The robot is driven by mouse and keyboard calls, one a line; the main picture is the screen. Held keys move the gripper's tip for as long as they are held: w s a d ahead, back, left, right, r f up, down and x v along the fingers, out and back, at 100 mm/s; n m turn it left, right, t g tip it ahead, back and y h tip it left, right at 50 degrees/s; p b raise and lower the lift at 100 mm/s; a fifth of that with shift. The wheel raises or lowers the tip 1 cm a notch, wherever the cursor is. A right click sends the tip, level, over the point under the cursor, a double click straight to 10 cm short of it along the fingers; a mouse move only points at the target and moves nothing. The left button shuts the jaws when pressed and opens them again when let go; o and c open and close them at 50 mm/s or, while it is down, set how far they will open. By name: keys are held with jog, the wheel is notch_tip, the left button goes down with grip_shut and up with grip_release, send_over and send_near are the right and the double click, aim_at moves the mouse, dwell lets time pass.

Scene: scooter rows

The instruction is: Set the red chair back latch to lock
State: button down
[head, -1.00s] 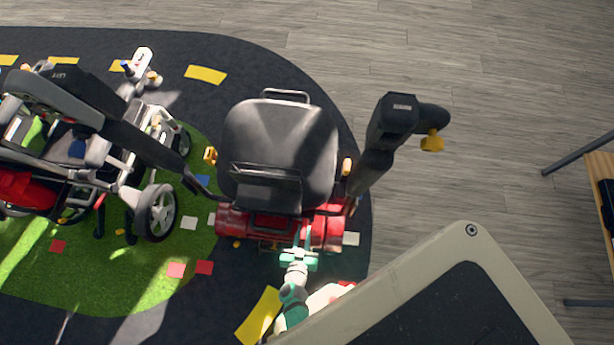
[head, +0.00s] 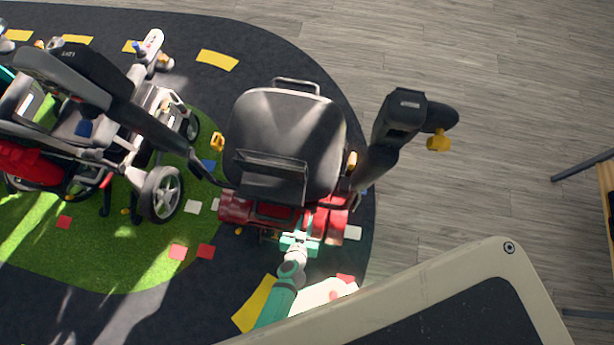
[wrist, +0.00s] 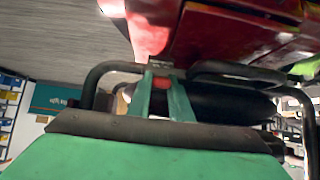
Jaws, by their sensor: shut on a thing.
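The red scooter (head: 233,208) with its black chair (head: 285,130) stands at the middle of the head view. My green gripper (head: 303,233) is at the scooter's lower edge, behind the chair back; its fingertips are hard to make out there. In the wrist view my two green fingers (wrist: 163,88) point up, close together, with a small red piece (wrist: 164,82) between them. I take this for the chair back latch; its lock setting cannot be read. It sits by a black tubular frame (wrist: 105,72) under a large red body.
A second mobility chair (head: 160,193) with grey wheels stands on the left. A pale-edged panel (head: 500,262) fills the lower right. Grey floor is clear at the upper right.

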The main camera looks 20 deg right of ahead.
jog(key=shift+w+r, duration=0.15)
jog(key=shift+w, duration=0.05)
dwell(0.4)
jog(key=c, duration=1.6)
grip_release()
jog(key=shift+s, duration=0.1)
jog(key=shift+s+a, duration=0.15)
jog(key=shift+v, duration=5.2)
jog(key=shift+r, duration=0.2)
